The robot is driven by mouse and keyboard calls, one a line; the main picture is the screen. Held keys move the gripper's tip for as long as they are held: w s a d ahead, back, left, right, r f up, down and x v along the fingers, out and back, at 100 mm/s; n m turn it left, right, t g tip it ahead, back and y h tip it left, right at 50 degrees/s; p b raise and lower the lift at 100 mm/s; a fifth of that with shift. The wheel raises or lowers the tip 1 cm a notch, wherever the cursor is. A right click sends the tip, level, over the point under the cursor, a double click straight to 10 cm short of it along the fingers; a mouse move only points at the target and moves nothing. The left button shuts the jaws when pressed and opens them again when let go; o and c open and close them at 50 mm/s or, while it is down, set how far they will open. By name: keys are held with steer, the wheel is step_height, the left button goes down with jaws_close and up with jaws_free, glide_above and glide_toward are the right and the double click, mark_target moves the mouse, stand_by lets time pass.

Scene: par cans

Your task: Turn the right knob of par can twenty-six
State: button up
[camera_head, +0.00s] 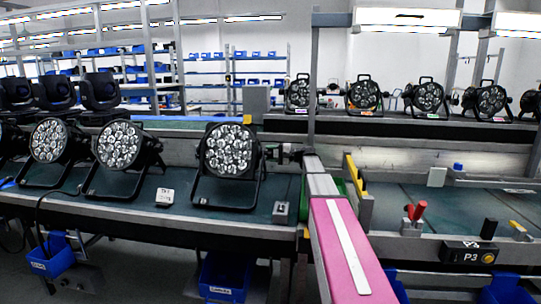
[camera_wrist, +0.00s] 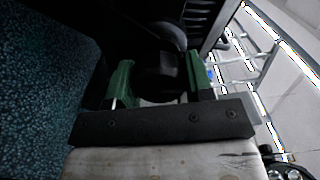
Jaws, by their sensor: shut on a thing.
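A black par can (camera_head: 228,152) with a lit-looking cluster of round lenses stands on its bracket on the near bench, left of my arm. My gripper (camera_head: 276,153) is at the right side of this par can. In the wrist view, the two green fingers of my gripper (camera_wrist: 158,66) are on either side of a dark round knob (camera_wrist: 160,85) and are shut on it. The knob is too small and dark to make out in the head view. I cannot read a number twenty-six on this par can.
Two more par cans (camera_head: 121,146) (camera_head: 49,141) stand to the left on the same bench. Small label blocks (camera_head: 165,196) (camera_head: 280,211) sit at the bench front. A row of par cans (camera_head: 364,94) stands on the back line. A P3 control box (camera_head: 467,253) is at right.

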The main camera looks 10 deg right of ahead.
steer(key=shift+n, duration=0.7)
steer(key=o, duration=0.9)
steer(key=shift+o, duration=0.2)
steer(key=shift+d, duration=0.15)
steer(key=v, duration=1)
steer(key=shift+s+d, duration=0.2)
steer(key=shift+d, duration=0.1)
